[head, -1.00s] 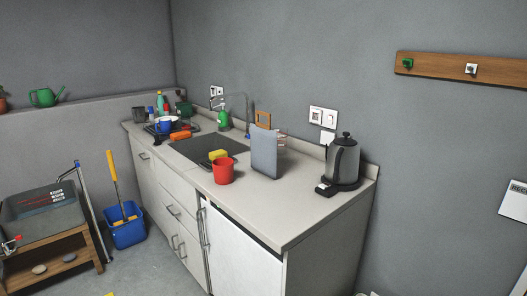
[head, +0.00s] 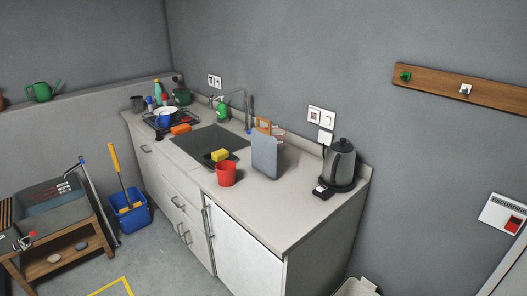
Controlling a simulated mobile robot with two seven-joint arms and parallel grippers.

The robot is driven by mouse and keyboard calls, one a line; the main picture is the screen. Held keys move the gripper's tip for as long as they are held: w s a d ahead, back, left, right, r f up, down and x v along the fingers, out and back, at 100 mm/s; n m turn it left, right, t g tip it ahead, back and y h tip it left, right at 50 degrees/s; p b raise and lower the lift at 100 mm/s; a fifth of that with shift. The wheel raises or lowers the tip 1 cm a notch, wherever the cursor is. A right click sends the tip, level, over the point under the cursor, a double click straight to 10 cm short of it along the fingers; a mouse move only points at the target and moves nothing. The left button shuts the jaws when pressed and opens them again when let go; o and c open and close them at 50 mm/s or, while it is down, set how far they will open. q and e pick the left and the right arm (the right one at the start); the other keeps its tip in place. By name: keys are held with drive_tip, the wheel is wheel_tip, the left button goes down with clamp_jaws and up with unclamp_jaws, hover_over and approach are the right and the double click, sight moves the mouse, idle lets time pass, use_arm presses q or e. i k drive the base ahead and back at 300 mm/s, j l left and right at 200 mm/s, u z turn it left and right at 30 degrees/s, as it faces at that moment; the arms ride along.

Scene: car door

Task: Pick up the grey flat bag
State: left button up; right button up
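A grey, flat, upright rectangular thing (head: 264,157) stands on the counter between the red cup and the kettle. It may be the grey flat bag, but I cannot tell for sure at this size. A wooden-coloured item (head: 263,125) shows just behind its upper edge. Neither of my grippers is in view.
The counter (head: 290,210) holds a red cup (head: 226,174), a yellow sponge (head: 220,155) by the sink and a dark kettle (head: 340,164). A blue bucket (head: 131,218) and a low wooden stand (head: 72,255) are at left.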

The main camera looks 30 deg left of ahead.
sight(264, 146)
drive_tip(key=i+j+z, duration=0.1)
drive_tip(key=j+z, duration=0.15)
drive_tip(key=j, duration=0.85)
drive_tip(key=j+z, duration=0.2)
drive_tip(key=j, duration=0.85)
drive_tip(key=k+j+z, duration=0.1)
drive_tip(key=j+z, duration=0.15)
drive_tip(key=j, duration=0.85)
